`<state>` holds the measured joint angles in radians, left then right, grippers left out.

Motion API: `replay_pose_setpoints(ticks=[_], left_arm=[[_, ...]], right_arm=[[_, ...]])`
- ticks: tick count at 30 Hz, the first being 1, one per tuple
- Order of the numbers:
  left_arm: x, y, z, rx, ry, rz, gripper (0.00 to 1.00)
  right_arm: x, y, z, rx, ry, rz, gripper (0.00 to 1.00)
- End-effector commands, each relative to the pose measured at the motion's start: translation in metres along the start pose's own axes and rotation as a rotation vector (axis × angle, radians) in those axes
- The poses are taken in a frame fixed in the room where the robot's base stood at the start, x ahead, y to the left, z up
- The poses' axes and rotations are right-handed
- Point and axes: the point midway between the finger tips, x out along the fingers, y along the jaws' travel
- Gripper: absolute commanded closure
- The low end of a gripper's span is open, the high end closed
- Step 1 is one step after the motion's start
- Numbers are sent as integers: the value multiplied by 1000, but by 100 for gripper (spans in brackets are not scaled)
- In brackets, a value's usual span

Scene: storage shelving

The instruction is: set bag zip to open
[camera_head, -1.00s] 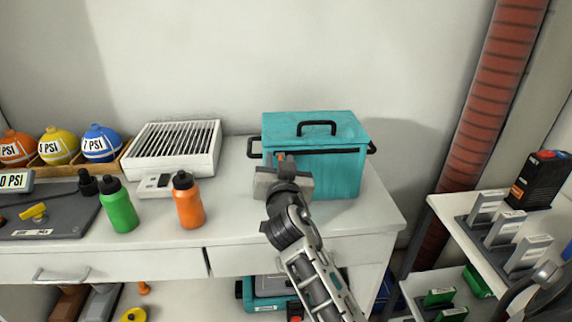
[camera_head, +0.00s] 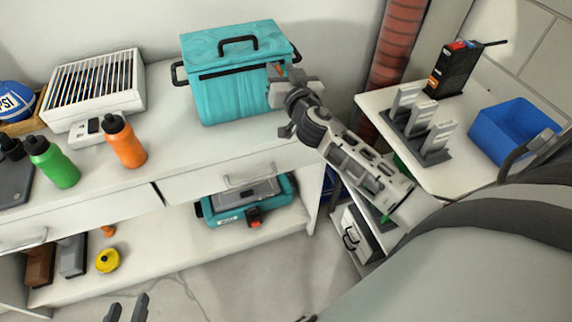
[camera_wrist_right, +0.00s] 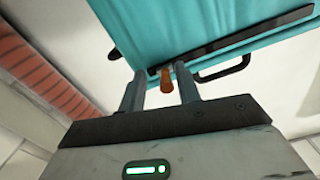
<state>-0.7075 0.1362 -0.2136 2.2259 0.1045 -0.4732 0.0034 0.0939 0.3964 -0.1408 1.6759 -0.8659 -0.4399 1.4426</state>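The teal bag (camera_head: 235,95) stands upright on the white counter, its top flap (camera_head: 220,42) lying flat. A dark zip strip (camera_head: 228,72) runs across its front below the top edge. The orange zip pull (camera_head: 279,70) is at the strip's right end. It also shows in the right wrist view (camera_wrist_right: 166,80). My right gripper (camera_wrist_right: 161,88) is open around the pull, one finger on each side, with a visible gap on the left. Its body hides the bag's front right corner in the head view. My left gripper (camera_head: 126,309) is open and empty at the bottom edge, over the floor.
An orange bottle (camera_head: 125,142), a green bottle (camera_head: 54,164) and a white slatted box (camera_head: 95,88) stand left of the bag. A red ribbed column (camera_head: 398,40) and a side shelf with a blue bin (camera_head: 510,132) are to the right.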

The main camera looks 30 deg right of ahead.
Motion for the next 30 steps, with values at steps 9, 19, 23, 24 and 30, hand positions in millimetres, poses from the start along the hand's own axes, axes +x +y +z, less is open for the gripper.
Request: replay_pose_setpoints(ticks=[9, 19, 23, 24, 30], left_arm=[[4, 0, 6, 1, -1, 2, 64], [9, -2, 15, 1, -1, 2, 64], [12, -3, 20, 1, 0, 2, 64], [13, -3, 21, 1, 0, 2, 64], [8, -2, 12, 1, 0, 2, 64]], right_arm=[[-63, 5, 3, 4, -3, 3, 67], [-129, 5, 3, 4, -2, 4, 67], [-155, 6, 3, 3, -2, 6, 67], [-163, 6, 2, 3, -1, 6, 67], [-174, -8, 35, -53, -133, -33, 67]])
